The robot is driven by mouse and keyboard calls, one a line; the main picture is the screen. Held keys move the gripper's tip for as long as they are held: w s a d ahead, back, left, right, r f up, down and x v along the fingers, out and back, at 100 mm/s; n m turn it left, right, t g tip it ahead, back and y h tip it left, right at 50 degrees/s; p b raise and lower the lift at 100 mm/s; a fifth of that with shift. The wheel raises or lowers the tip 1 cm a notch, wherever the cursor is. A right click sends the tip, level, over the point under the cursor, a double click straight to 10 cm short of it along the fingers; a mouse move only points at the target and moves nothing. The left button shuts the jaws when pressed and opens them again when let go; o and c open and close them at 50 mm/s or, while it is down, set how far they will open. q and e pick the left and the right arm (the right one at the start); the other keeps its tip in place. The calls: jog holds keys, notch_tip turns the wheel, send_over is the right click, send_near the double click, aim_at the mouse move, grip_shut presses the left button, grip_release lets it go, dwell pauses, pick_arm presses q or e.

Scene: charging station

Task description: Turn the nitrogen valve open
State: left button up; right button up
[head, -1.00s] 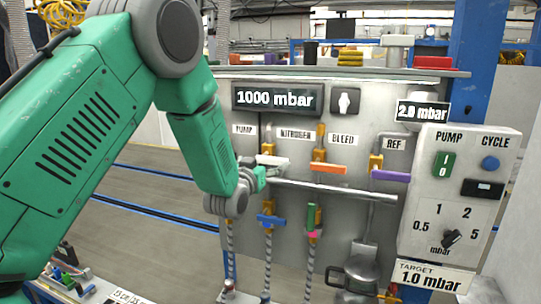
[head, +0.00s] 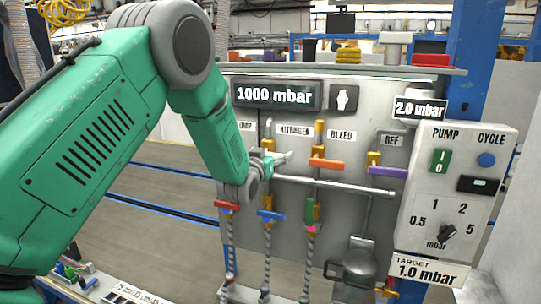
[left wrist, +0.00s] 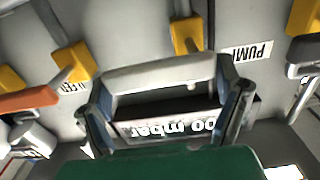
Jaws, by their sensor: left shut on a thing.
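The nitrogen valve's pale grey handle (head: 284,158) is on its yellow body (head: 268,146), just left of the NITROGEN label (head: 294,130). My left gripper (head: 267,165) is at this handle in the head view. In the left wrist view, turned upside down, the grey handle (left wrist: 160,72) runs between the two dark fingers of my left gripper (left wrist: 166,97), which is shut on it. The yellow valve body (left wrist: 186,34) shows behind the handle. My arm hides part of the pump side of the panel. My right gripper is not in view.
The orange bleed handle (head: 326,163) and purple REF handle (head: 388,171) lie to the right. A horizontal grey bar (head: 340,185) runs just below. Red (head: 227,204) and blue (head: 271,215) handles sit lower. The display (head: 276,95) reads 1000 mbar.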

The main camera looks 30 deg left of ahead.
pick_arm(q)
jog(key=shift+n, duration=0.3)
jog(key=n, duration=0.1)
jog(key=n+b, duration=0.1)
jog(key=r+n+b, duration=0.1)
jog(key=n, duration=0.1)
jog(key=shift+s+a+r, duration=0.1)
jog(key=shift+a, duration=0.2)
jog(key=n, duration=0.1)
jog(key=n+b, duration=0.1)
jog(key=a+n+b, duration=0.1)
jog(key=shift+s+r+n, duration=0.1)
jog(key=shift+r+n, duration=0.3)
jog(key=n+b, duration=0.2)
jog(key=n, duration=0.1)
jog(key=a+n+b, duration=0.1)
jog(key=shift+s+a+r+b, duration=0.1)
jog(key=shift+s+r+b, duration=0.05)
jog(key=shift+r+b, duration=0.15)
jog(key=n+b, duration=0.1)
jog(key=n, duration=0.1)
jog(key=a+n+b, duration=0.1)
jog(key=n+b, duration=0.2)
jog(key=shift+s+a+n, duration=0.2)
jog(key=shift+a+n, duration=0.1)
jog(key=shift+a, duration=0.05)
jog(key=shift+r, duration=0.1)
